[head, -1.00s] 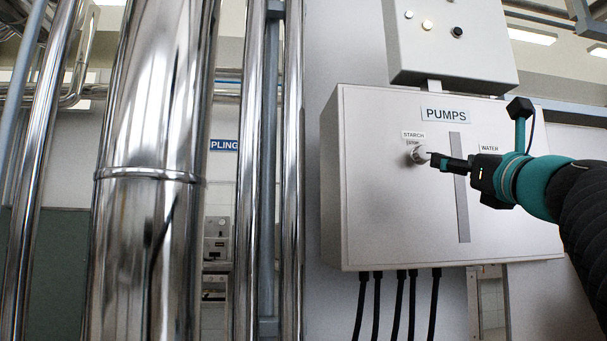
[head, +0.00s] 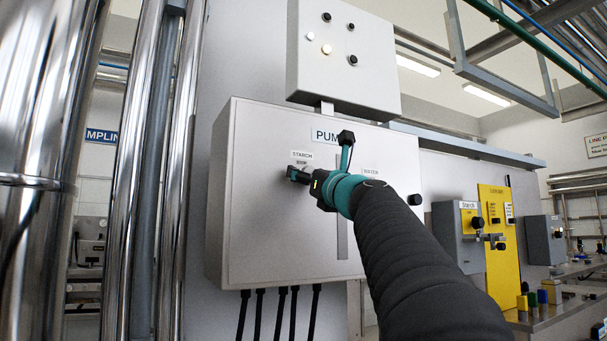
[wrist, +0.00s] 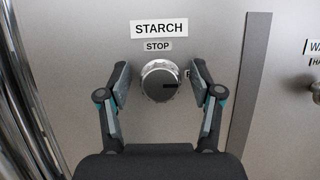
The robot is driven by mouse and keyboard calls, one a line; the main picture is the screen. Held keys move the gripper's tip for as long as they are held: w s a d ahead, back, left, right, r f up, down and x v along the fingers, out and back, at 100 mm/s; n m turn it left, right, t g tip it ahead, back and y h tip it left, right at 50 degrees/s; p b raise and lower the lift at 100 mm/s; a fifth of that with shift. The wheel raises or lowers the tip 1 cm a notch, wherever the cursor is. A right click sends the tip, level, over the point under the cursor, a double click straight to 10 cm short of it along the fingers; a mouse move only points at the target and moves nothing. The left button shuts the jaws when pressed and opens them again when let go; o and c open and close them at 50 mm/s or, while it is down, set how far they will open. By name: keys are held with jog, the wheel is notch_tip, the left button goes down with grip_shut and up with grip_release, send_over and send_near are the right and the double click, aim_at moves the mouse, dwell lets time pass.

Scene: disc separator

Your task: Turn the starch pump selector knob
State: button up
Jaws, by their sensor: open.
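The starch selector knob (wrist: 161,82) is a round metal knob with a dark grey face and a black pointer mark toward the right. It sits on the grey pumps panel (head: 260,230), under the STARCH (wrist: 159,29) and STOP (wrist: 158,46) labels. My gripper (wrist: 161,85) is open, with one finger on each side of the knob. A small gap shows at the left finger; the right finger is close to the knob, and contact cannot be told. In the head view my gripper (head: 297,174) hides the knob.
A water label (head: 371,173) and its control are to the right on the panel, past a vertical grey strip (wrist: 248,90). A smaller control box (head: 345,60) is above. Shiny vertical pipes (head: 125,170) stand left. A yellow panel (head: 500,240) is farther right.

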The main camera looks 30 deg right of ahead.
jog(key=c, duration=1.1)
jog(key=shift+c, duration=0.2)
jog(key=shift+n, duration=0.5)
jog(key=n+y, duration=0.1)
jog(key=n, duration=0.1)
jog(key=n+y, duration=0.2)
jog(key=n, duration=0.1)
jog(key=shift+d+g, duration=0.1)
jog(key=shift+g, duration=0.2)
jog(key=n+y, duration=0.1)
jog(key=n, duration=0.2)
jog(key=n+g+y+p, duration=0.1)
jog(key=n, duration=0.2)
jog(key=shift+r+n+g+y, duration=0.1)
jog(key=shift+n+g+y, duration=0.2)
jog(key=shift+y, duration=0.1)
jog(key=n+g, duration=0.1)
jog(key=n, duration=0.1)
jog(key=n+g+y+p, duration=0.1)
jog(key=n, duration=0.2)
jog(key=shift+n+g, duration=0.9)
jog(key=shift+n, duration=1.5)
